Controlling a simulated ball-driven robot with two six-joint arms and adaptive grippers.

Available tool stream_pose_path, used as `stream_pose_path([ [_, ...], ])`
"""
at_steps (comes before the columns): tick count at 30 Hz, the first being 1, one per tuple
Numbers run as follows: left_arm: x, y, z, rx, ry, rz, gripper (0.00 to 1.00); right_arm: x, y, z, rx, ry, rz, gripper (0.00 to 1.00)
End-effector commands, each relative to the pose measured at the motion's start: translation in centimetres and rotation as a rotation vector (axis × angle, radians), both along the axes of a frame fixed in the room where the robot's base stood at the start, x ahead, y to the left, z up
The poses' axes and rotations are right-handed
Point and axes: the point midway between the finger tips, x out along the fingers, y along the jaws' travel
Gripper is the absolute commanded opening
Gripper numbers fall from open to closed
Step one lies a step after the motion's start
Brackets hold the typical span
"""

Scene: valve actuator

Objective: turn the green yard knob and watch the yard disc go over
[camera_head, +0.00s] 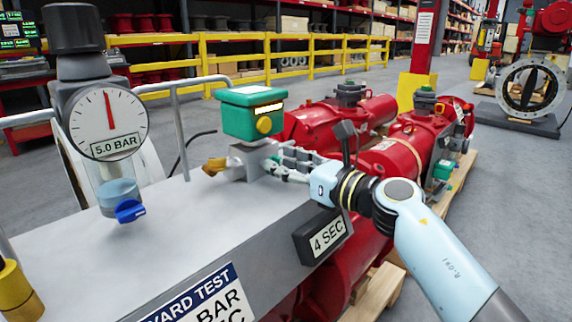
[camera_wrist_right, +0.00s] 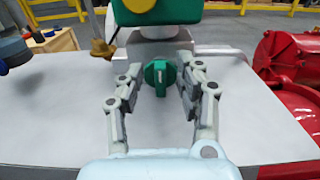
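The green knob (camera_wrist_right: 160,76) is a small round knob with a raised grip bar, which looks upright in the right wrist view. It sits on the grey block below a green box (camera_head: 252,112) with a yellow button. My right gripper (camera_head: 282,162) is open. In the wrist view its fingers (camera_wrist_right: 158,90) stand left and right of the knob, with gaps on both sides. A round flanged valve (camera_head: 502,84) with a dark upright disc inside stands at the back right. My left gripper is out of view.
A gauge (camera_head: 107,122) marked 5.0 BAR with a blue knob (camera_head: 130,210) stands on the left of the grey bench (camera_head: 200,245). A "4 SEC" display (camera_head: 325,237) is on its front edge. Red actuators (camera_head: 345,125) lie behind on pallets. A brass fitting (camera_head: 214,165) sits beside the block.

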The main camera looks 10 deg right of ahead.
Motion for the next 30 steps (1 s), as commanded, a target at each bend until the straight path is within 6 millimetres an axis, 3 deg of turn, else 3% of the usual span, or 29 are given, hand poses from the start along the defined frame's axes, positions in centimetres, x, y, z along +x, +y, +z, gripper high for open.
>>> stream_pose_path([
  [3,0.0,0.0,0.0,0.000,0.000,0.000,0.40,0.0,0.0,0.0,0.000,0.000,0.000,0.36],
  [12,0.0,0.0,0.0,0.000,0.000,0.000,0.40,0.0,0.0,0.0,0.000,0.000,-0.001,0.00],
  [23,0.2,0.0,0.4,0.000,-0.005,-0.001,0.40,0.0,-0.1,0.1,0.022,0.014,0.000,0.00],
  [30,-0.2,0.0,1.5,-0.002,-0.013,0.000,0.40,0.1,-0.2,0.3,0.122,0.081,-0.001,0.00],
])
